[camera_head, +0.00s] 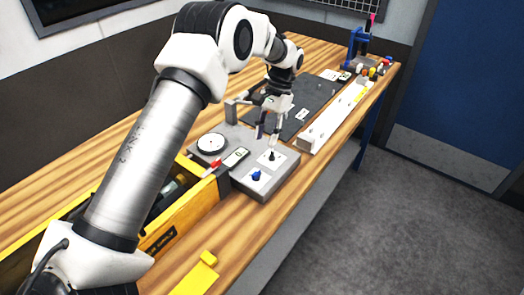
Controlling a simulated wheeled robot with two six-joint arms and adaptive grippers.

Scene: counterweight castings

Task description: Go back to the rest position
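My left arm comes in from the lower left and reaches over the wooden bench (245,235). My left gripper (268,132) hangs pointing down above the back part of a grey fixture (285,182). Its dark fingers look apart, with nothing seen between them. The fixture carries a white round disc (211,143), a black upright knob (271,156) on a pale plate and a blue knob (256,175). The gripper is behind the black knob in the picture and looks apart from it. My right gripper is not in view.
A yellow toolbox (185,218) stands left of the fixture, partly hidden by my arm. A yellow block (198,276) lies at the front. Behind are a dark mat (312,98), a long white rail (336,117) and a blue stand (356,50). The floor at right is clear.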

